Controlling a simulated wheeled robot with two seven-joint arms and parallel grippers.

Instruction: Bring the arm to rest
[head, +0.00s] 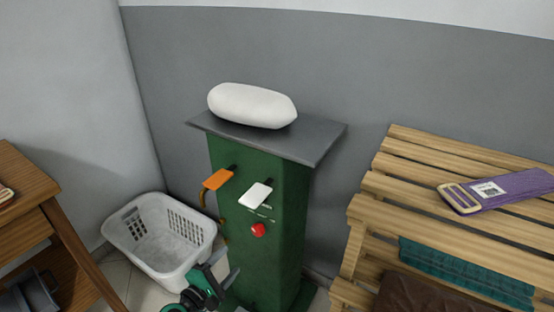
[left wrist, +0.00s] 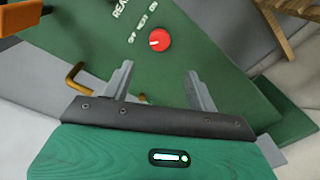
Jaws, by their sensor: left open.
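My left gripper (head: 226,277) is low in the head view, in front of the green machine (head: 275,220). In the left wrist view its two grey fingers (left wrist: 158,88) stand apart with nothing between them. Beyond them is the machine's green front with a red knob (left wrist: 160,39), which also shows in the head view (head: 258,230). The fingers appear apart from the knob. My right gripper is in neither view.
A wooden table (head: 25,185) is at far left, a slatted bench (head: 385,190) with a purple strap (head: 505,190) at right.

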